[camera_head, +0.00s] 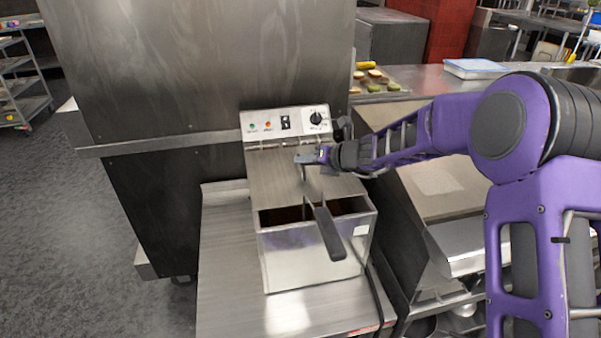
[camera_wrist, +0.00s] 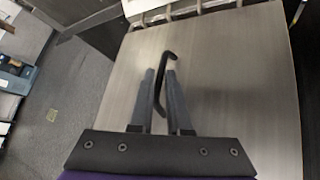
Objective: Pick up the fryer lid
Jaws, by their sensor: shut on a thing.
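The fryer lid (camera_head: 275,178) is a flat metal plate over the back part of the fryer (camera_head: 310,268). In the wrist view the lid (camera_wrist: 235,80) fills most of the picture, with a dark bent handle (camera_wrist: 170,58) standing on it. My gripper (camera_head: 303,158) is above the lid. In the wrist view my gripper's two fingers (camera_wrist: 164,82) are closed around the handle, one on each side. The front of the fryer is uncovered, and a basket handle (camera_head: 329,232) sticks out toward the front. I cannot tell whether the lid is lifted off the fryer.
The fryer stands on a metal table (camera_head: 222,260). Its control panel (camera_head: 285,123) is just behind the lid. A large steel cabinet (camera_head: 200,60) rises behind on the left. A tray of food (camera_head: 400,84) is on the counter at the back right. Open floor (camera_head: 70,235) lies at left.

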